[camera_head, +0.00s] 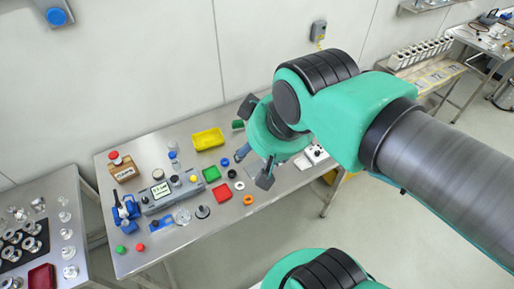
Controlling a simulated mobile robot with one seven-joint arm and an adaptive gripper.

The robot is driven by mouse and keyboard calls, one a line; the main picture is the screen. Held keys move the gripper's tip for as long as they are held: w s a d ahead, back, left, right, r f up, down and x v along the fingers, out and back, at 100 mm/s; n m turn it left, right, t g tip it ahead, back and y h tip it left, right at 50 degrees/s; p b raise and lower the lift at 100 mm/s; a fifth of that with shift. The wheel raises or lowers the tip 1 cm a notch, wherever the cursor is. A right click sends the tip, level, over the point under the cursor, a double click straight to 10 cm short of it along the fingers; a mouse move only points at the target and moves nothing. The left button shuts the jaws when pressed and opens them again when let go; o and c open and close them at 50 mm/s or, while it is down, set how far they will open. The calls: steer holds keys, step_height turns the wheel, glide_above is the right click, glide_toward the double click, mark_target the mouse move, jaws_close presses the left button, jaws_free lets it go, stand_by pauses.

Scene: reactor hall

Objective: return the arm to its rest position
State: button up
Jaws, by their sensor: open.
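My green and black arm reaches in from the right over the steel bench (150,150). My gripper (255,146) hangs at its end above the right part of this bench. It is open, and I see nothing held in it. The wrist hides part of the bench top and the fingers are partly hidden. I cannot tell the exact height of the fingers above the bench.
A grey instrument (172,193) stands further left. A wall rises behind; open floor (400,225) lies right.

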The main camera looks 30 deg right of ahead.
steer(key=shift+f, duration=0.1)
stand_by(0.3)
step_height(320, 180, down, 17)
steer(key=b, duration=1.7)
